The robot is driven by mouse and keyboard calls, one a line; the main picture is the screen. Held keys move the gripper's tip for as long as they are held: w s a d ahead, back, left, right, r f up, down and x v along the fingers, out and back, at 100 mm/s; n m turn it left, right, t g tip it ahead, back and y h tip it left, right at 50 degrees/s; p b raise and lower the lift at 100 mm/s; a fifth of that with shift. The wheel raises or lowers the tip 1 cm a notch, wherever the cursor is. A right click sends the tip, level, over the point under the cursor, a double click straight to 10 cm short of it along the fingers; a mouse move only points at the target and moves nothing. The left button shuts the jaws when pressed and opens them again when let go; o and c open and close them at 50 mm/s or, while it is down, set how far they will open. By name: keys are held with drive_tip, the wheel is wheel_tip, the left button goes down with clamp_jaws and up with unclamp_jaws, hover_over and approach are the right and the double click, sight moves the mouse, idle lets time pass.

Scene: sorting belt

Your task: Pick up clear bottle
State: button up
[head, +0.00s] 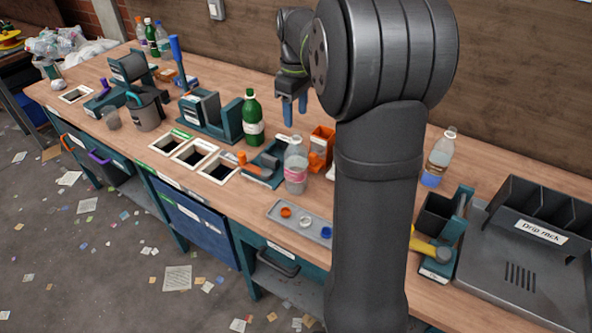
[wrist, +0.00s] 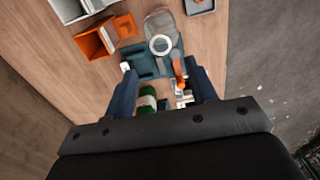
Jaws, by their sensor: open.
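A clear bottle with a pink label (head: 295,172) and a pale cap stands upright on the bench, right of the dark teal fixture. In the wrist view the bottle (wrist: 160,26) appears near the top, beyond my fingertips. My gripper (head: 287,116) is open and empty, with its blue fingers pointing down, above and behind the bottle. In the wrist view the gripper (wrist: 162,78) has its two fingers spread apart, with no contact on the bottle. A second clear bottle (head: 441,155) with a blue label and brownish contents stands right of my arm.
A green bottle (head: 252,117) stands left of the clear bottle. An orange box (head: 320,146) is close behind it. A grey tray with caps (head: 281,217) lies in front. Several square bin openings (head: 193,154) are cut into the bench at left. A drip rack (head: 535,250) stands at right.

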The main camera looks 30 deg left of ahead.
sight(296, 133)
wheel_tip(296, 133, up, 9)
drive_tip(key=n, duration=0.3)
drive_tip(key=shift+n, duration=0.3)
wheel_tip(296, 133, down, 17)
drive_tip(key=shift+s+d+r, duration=0.1)
drive_tip(key=shift+d+r, duration=0.05)
clamp_jaws()
